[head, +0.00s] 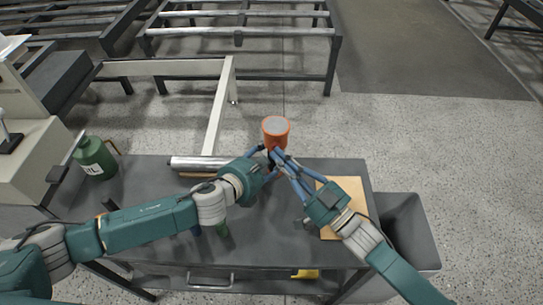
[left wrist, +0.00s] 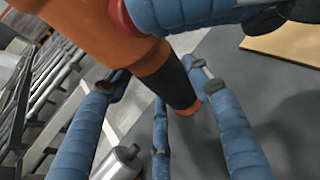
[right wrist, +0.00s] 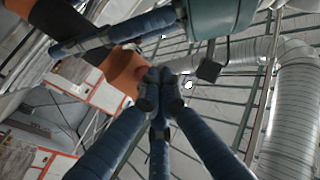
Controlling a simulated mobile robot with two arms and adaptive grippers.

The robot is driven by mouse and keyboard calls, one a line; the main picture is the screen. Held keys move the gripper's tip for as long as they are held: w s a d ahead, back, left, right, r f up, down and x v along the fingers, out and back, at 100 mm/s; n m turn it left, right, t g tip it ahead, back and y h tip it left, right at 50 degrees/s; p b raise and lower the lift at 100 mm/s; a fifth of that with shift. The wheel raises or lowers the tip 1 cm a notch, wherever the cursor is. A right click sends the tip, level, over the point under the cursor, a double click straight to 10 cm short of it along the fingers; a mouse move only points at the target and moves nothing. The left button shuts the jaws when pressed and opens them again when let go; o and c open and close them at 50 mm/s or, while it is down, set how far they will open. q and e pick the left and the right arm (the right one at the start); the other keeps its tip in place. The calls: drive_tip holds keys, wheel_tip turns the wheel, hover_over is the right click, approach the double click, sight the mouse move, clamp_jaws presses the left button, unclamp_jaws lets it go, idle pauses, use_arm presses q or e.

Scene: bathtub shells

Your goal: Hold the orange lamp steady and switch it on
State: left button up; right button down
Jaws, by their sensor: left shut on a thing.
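The orange lamp (head: 276,126) stands out above the table's back edge, its round grey face up in the head view. In the left wrist view its orange body (left wrist: 90,30) narrows to a dark grip (left wrist: 172,82). My left gripper (head: 262,156) is shut on the lamp, fingers around the grip. My right gripper (head: 277,154) has its fingertips drawn together beside the lamp. In the left wrist view a blue finger end meets a red button (left wrist: 121,16) on the body. In the right wrist view the shut fingertips (right wrist: 160,88) are close against the orange body (right wrist: 124,70); exact contact is hidden.
The dark table (head: 140,190) bears a green can (head: 95,158) at left, a metal cylinder (head: 200,163) at the back and a tan board (head: 350,190) at right. A grey bin (head: 412,230) stands right of the table. Metal frames (head: 240,45) stand beyond open floor.

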drive_tip(key=shift+w, duration=0.1)
idle(0.6)
drive_tip(key=shift+w, duration=0.35)
idle(0.4)
drive_tip(key=shift+s, duration=0.5)
drive_tip(key=s, duration=0.6)
idle(0.4)
